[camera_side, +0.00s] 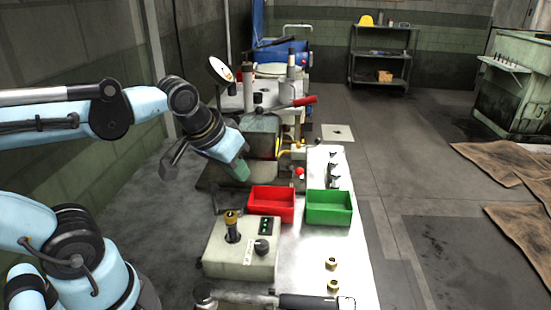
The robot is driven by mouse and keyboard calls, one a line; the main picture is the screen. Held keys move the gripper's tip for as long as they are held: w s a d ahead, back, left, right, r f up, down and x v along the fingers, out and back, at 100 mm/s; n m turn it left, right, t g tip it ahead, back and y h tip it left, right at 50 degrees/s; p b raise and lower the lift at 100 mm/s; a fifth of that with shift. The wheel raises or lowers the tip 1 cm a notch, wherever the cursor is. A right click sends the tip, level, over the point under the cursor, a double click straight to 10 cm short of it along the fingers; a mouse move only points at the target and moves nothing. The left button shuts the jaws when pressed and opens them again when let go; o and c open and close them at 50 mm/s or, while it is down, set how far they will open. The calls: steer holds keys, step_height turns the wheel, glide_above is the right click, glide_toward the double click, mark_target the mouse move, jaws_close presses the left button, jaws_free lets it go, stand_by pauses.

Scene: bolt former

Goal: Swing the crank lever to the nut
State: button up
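A lever with a thick black grip (308,302) lies across the front edge of the view, its metal arm running left to a round pivot. Two brass nuts are on the pale bench top just beyond the grip: a nearer nut (333,286) and a farther nut (331,263). A second lever with a red handle (305,101) stands on the machine at the back. I cannot tell which lever is the crank. My gripper (240,169) is far behind the nuts, left of the bins and near the machine. Its fingers are too small and partly hidden to read.
A red bin (271,205) and a green bin (329,208) stand mid-bench. A control box (228,262) with a yellow-topped stick and a black knob is left of the nuts. Dark upright parts (333,172) stand behind the green bin.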

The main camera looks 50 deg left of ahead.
steer(key=a+r+n+g, duration=0.1)
steer(key=a+r+n, duration=0.1)
steer(key=s+a+r+n+g+y, duration=0.1)
steer(key=a+r+n, duration=0.1)
steer(key=r+n, duration=0.1)
steer(key=s+a+r+n+g+y, duration=0.1)
steer(key=a+r+n, duration=0.1)
steer(key=r, duration=0.1)
steer(key=shift+s, duration=0.15)
jaws_close()
step_height(320, 180, down, 11)
steer(key=shift+r, duration=0.2)
